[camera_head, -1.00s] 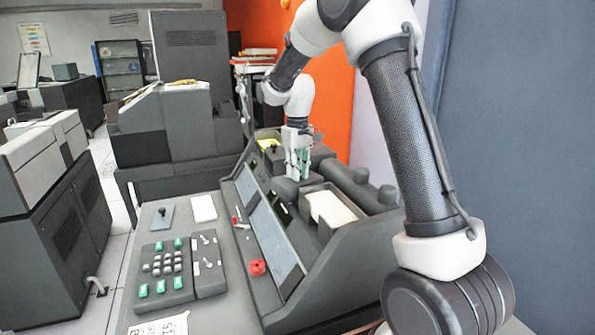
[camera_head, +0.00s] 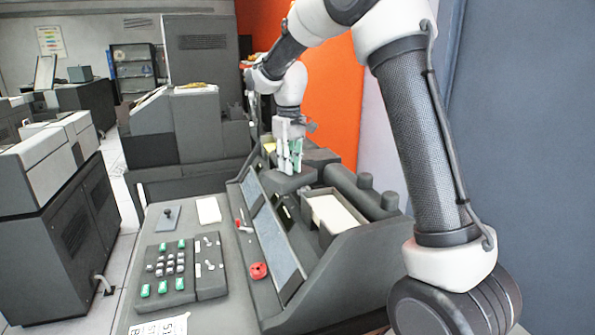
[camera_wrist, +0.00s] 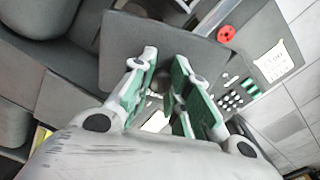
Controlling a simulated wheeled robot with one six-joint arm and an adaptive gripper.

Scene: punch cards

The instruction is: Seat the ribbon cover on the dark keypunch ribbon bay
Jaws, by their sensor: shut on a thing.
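The ribbon cover (camera_head: 291,182) is a dark grey, flat piece. It shows below my gripper (camera_head: 290,165) in the head view, over the upper deck of the dark keypunch (camera_head: 335,268). In the wrist view the cover (camera_wrist: 165,35) is a broad grey plate just past my green-padded fingertips (camera_wrist: 165,92). My gripper is shut on it, with the gripped part between the pads. The ribbon bay cannot be made out for certain, and the cover and fingers hide part of the deck. I cannot tell whether the cover touches the deck.
A cream card stack lies in an open tray (camera_head: 318,218) on the deck, nearer than my gripper. A red knob (camera_head: 258,271) and a keypad (camera_head: 168,268) are in front. An orange panel (camera_head: 330,110) stands behind.

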